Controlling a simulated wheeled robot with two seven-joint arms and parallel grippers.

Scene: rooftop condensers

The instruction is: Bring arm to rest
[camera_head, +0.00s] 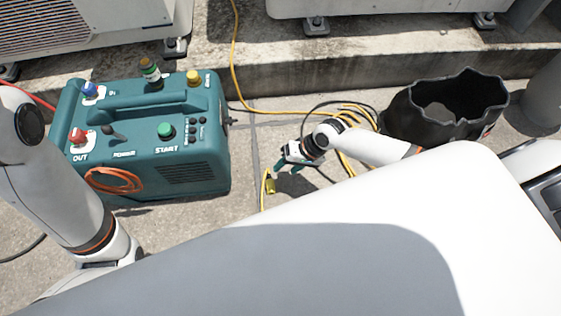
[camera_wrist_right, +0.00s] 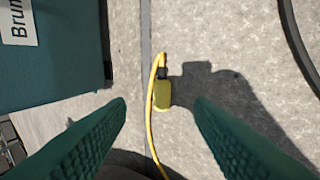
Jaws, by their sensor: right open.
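My right arm (camera_head: 370,146) reaches in from the right in the head view. Its gripper (camera_head: 284,168) hangs above the concrete, to the right of the teal machine. In the right wrist view the two green fingers (camera_wrist_right: 160,118) are wide apart with nothing between them. A yellow connector (camera_wrist_right: 161,95) on a yellow cable lies on the ground beyond the fingertips; it also shows in the head view (camera_head: 270,186). My left arm (camera_head: 60,190) is at the left of the head view, and its gripper is out of view.
The teal machine (camera_head: 190,178) with knobs and an orange cable coil (camera_head: 114,181) stands at left. Yellow cable (camera_head: 346,163) lies coiled behind my right arm. A black bucket (camera_head: 440,125) stands right of it. A concrete ledge (camera_head: 300,75) carrying condenser units runs along the back.

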